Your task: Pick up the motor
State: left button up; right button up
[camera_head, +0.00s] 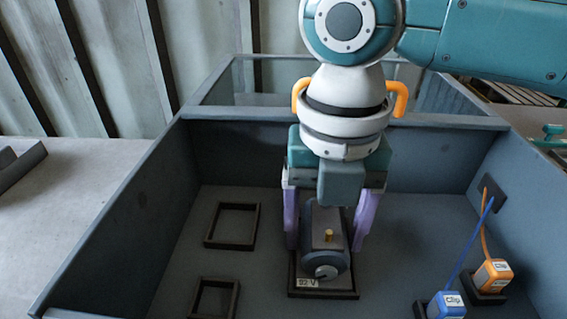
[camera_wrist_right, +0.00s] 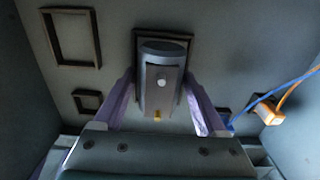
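The motor (camera_head: 325,246) is a dark grey cylinder with a flat grey top, a small yellow-orange peg and a round end cap. It sits in a dark square frame (camera_head: 325,292) labelled "92-V" on the housing floor. My right gripper (camera_head: 328,243) points down over the motor, its two purple fingers on either side of it. In the right wrist view the motor (camera_wrist_right: 160,80) lies between the spread fingers (camera_wrist_right: 163,84), and gaps show beside it. The motor's underside is hidden. My left gripper is in neither view.
The grey-blue housing (camera_head: 95,240) has raised walls around the work area. Two empty dark frames (camera_head: 232,247) (camera_head: 237,300) lie left of the motor. An orange clip (camera_head: 494,274) and a blue clip (camera_head: 447,305) with cables stand at the right. The floor between is clear.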

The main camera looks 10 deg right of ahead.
grip_shut()
dwell(0.4)
jog(key=shift+r, duration=0.1)
